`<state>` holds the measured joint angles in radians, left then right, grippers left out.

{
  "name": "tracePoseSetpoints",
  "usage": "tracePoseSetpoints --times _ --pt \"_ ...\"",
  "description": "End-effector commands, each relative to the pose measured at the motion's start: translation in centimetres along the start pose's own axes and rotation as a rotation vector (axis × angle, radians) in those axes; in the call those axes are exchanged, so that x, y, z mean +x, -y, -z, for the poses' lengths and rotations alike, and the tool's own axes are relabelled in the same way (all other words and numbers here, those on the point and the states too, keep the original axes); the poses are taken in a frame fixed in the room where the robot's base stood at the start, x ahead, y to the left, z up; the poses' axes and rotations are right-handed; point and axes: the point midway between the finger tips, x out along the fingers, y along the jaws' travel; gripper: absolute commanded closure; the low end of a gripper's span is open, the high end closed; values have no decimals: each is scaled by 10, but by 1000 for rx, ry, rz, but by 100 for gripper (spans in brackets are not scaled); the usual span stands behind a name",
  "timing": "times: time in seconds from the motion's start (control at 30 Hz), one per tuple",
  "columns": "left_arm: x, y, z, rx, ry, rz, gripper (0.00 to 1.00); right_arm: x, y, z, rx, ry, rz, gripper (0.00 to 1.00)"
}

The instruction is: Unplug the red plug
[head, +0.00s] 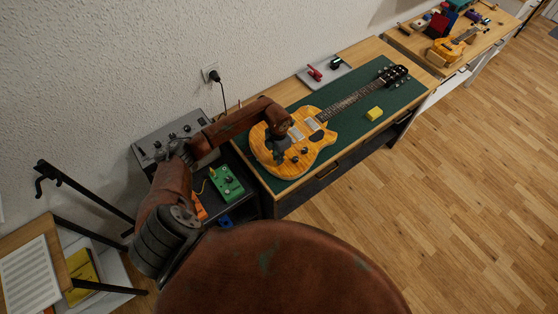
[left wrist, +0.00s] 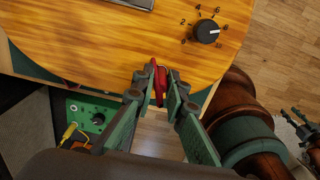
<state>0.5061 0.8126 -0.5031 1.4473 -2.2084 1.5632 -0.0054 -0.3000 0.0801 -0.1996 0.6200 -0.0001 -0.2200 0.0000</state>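The orange wood-grain electric guitar (head: 315,155) lies on a green mat on the bench. In the left wrist view its body (left wrist: 90,40) fills the top. The red plug (left wrist: 158,84) is at the guitar's lower edge in that view. My left gripper (left wrist: 158,92) has its fingertips on both sides of the plug and looks shut on it. In the head view my left gripper (head: 278,150) is over the guitar's near end and hides the plug. My right gripper (left wrist: 299,124) shows small at the right edge of the left wrist view; its finger opening is unclear.
A green pedal (head: 227,182) and an orange pedal stand left of the guitar. A grey amplifier (head: 165,138) is by the wall. A yellow block (head: 374,113) lies on the green mat (head: 340,144). A tray (head: 324,72) with small items stands behind. The wooden floor at right is clear.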

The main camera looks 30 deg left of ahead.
Motion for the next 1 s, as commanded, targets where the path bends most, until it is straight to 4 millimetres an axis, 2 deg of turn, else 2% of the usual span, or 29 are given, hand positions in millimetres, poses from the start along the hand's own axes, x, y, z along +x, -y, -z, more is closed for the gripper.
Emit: tracePoseSetpoints --times 0.17,1.0 --pt "0 0 0 0 0 0 100 0 0 0 0 0 0 63" --pt "-10 0 0 0 1 -1 100 -6 0 1 0 -1 0 63"
